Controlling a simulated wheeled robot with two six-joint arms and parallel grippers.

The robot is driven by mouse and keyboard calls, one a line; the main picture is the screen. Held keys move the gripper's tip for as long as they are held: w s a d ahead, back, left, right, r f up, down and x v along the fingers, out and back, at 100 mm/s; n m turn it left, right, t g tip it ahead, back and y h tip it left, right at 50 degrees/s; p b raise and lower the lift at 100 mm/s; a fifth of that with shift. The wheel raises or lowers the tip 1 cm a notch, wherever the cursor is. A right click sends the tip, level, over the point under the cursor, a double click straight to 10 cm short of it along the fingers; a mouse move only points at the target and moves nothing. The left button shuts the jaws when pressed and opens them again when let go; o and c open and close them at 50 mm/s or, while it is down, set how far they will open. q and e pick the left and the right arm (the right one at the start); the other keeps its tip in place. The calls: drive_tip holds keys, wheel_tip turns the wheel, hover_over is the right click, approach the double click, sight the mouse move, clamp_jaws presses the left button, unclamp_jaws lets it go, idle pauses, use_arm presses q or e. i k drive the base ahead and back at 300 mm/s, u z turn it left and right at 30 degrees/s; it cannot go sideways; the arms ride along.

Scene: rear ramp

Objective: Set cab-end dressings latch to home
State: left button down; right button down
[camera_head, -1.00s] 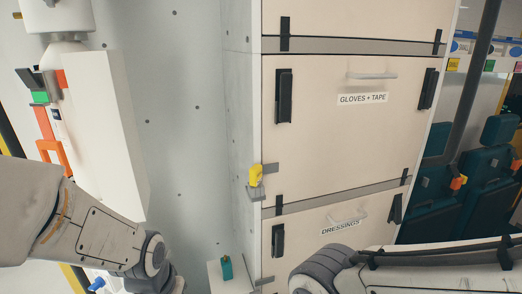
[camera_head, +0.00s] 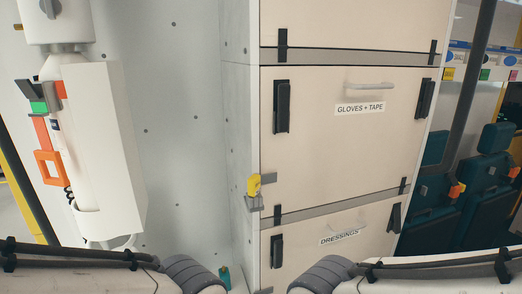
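A cream cabinet shows a drawer labelled DRESSINGS (camera_head: 341,238) low in the middle, with a handle above its label. It looks closed. A yellow latch (camera_head: 254,186) with a grey bracket sits on the cabinet's left edge, just above the level of that drawer. A small teal piece (camera_head: 224,277) shows low to its left, partly cut off by my arm. I cannot tell which of these is the cab-end dressings latch. Both of my arms cross the bottom edge of the head view. Both grippers are out of the picture.
Above is a closed drawer labelled GLOVES + TAPE (camera_head: 360,108). A white wall unit (camera_head: 105,140) with orange and green parts stands at the left. Teal seats (camera_head: 480,170) stand at the right. The grey wall panel (camera_head: 185,120) between is clear.

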sight(396, 224)
drive_tip(key=z, duration=0.35)
drive_tip(key=k, duration=0.1)
drive_tip(key=u, duration=1.15)
drive_tip(key=i, duration=0.7)
drive_tip(key=z, duration=2.35)
drive_tip(key=i, duration=0.5)
drive_tip(key=u, duration=0.15)
